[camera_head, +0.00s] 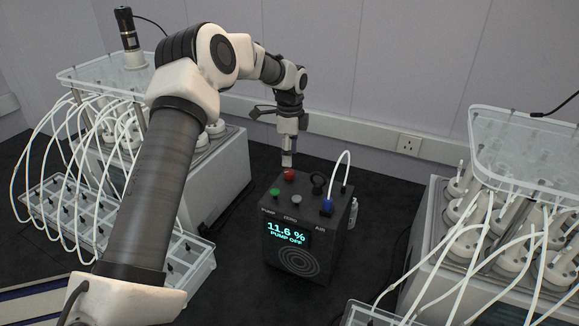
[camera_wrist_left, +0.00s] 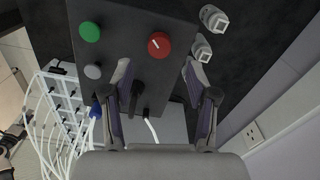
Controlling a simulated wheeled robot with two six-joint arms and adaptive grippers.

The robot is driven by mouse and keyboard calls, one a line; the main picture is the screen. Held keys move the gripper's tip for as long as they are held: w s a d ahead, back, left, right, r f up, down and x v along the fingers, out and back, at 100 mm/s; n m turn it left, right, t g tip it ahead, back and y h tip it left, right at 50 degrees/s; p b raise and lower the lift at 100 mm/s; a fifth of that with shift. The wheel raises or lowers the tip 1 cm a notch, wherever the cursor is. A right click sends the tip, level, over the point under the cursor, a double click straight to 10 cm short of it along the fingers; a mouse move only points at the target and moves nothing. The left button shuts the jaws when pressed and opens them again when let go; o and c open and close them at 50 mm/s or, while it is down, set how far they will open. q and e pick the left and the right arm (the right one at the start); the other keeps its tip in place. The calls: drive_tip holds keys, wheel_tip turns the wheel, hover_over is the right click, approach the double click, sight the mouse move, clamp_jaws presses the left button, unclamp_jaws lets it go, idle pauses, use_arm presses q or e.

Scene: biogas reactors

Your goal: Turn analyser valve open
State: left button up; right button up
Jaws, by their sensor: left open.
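The analyser (camera_head: 290,250) is a dark box on the black bench, with a lit display reading "11.6 %" and "PUMP OFF". On its top is a red round knob (camera_head: 289,174) with a white line mark, which also shows in the left wrist view (camera_wrist_left: 159,45). No label for it is readable. My left gripper (camera_head: 288,158) is just above the knob, pointing down. In the left wrist view my left gripper (camera_wrist_left: 156,72) is open, its fingers apart with nothing between the tips; the knob appears just beyond them. My right gripper is not in view.
A black handle stands beside the knob. Bottle rigs with white tubes flank it left and right (camera_head: 505,255). A wall is behind.

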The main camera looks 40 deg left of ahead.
sight(290, 171)
use_arm(q)
wheel_tip(290, 171, up, 6)
drive_tip(key=shift+r, duration=0.2)
drive_tip(key=shift+d, duration=0.1)
idle(0.3)
